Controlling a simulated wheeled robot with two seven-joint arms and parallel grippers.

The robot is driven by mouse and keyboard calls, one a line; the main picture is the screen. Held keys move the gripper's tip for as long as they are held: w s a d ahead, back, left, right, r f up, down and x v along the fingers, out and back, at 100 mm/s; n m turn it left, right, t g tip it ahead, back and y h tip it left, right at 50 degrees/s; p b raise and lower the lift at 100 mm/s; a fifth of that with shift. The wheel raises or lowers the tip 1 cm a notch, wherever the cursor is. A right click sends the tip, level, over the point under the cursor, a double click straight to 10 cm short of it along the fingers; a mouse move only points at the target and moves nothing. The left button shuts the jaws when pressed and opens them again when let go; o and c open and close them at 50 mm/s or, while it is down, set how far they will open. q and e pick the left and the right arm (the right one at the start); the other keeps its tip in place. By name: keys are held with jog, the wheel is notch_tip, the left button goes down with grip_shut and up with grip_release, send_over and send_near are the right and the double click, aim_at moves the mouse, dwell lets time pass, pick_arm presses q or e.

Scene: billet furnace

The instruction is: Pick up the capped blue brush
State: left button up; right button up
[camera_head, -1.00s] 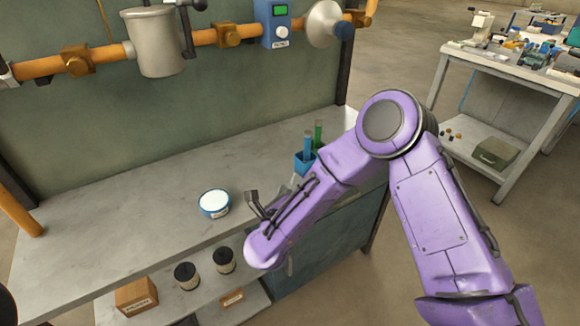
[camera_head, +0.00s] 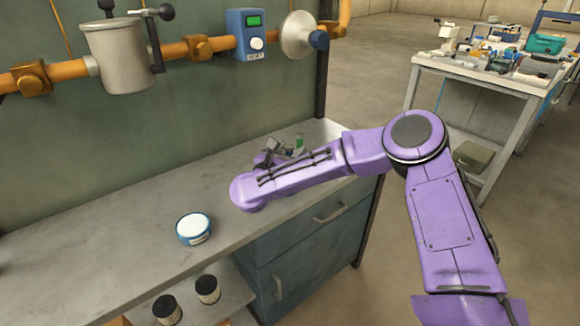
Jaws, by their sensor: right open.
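My right gripper (camera_head: 281,148) is over the back right part of the workbench (camera_head: 130,248), largely hidden behind my purple forearm. Its dark fingers are apart. Just beside it, the top of a green capped item (camera_head: 298,144) shows above my forearm. The capped blue brush and the blue holder are hidden behind my gripper and forearm. I cannot tell how close the fingers are to the brush. My left gripper is not in view.
A blue tub with white contents (camera_head: 194,228) stands on the bench. An orange pipe (camera_head: 180,50) with a grey pot (camera_head: 118,55) and a blue gauge box (camera_head: 246,34) runs above. The bench's left part is clear.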

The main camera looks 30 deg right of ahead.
jog(key=shift+w+a, duration=0.1)
jog(key=c, duration=0.3)
grip_shut()
